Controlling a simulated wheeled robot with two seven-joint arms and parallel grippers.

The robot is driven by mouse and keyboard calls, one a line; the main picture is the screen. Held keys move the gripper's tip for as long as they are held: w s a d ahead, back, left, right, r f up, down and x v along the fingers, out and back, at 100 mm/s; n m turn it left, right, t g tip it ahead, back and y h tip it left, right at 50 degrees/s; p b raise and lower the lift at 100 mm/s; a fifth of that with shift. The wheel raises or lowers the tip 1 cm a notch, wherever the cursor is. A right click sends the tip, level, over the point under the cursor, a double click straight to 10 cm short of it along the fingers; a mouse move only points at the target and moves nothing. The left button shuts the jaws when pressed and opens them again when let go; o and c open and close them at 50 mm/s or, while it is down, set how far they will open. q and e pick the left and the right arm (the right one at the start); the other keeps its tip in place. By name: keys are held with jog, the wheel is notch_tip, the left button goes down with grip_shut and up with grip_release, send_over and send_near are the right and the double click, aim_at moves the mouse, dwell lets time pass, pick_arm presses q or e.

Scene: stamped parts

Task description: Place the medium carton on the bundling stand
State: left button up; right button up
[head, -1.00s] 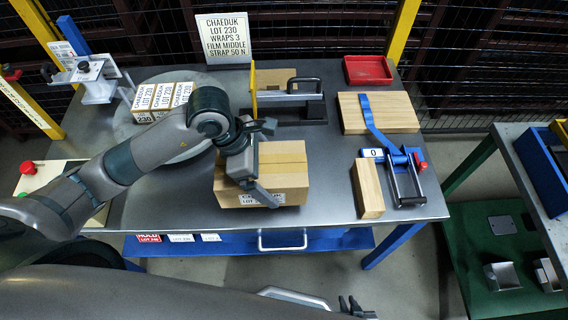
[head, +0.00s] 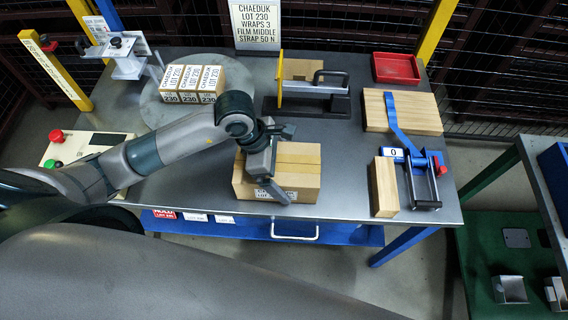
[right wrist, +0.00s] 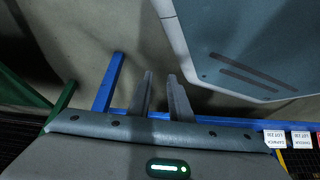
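A brown taped carton (head: 300,178) with a white front label is at the front middle of the metal table. I take it for the medium carton. My left gripper (head: 279,160) is at its left part, one finger near the far edge and the other down across the front. I cannot tell if they press on it. A smaller brown carton (head: 299,69) is partly hidden behind a sealer with a yellow plate (head: 281,78). No stand is labelled; a round plate (head: 150,106) carries several labelled white-topped cartons (head: 196,84). My right gripper (right wrist: 163,75) is open and empty, below the table.
A wooden board (head: 425,113), a wooden block (head: 384,188) and a blue lever tool (head: 424,180) occupy the right side. A red tray (head: 396,69) is at the back. A clamp fixture (head: 125,55) and button box (head: 85,150) stand left. Bare tabletop lies right of the carton.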

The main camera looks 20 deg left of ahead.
jog(key=shift+d, duration=0.15)
jog(key=shift+w, duration=0.15)
pick_arm(q)
jog(key=shift+f, duration=0.1)
pick_arm(e)
jog(key=shift+w+r, duration=0.1)
jog(key=shift+w, duration=0.15)
jog(key=shift+w, duration=0.1)
pick_arm(q)
jog(key=o, duration=1.8)
jog(key=shift+f, duration=0.1)
jog(key=shift+c, duration=0.2)
pick_arm(e)
jog(key=shift+w+a+r, duration=0.1)
jog(key=shift+a, duration=0.1)
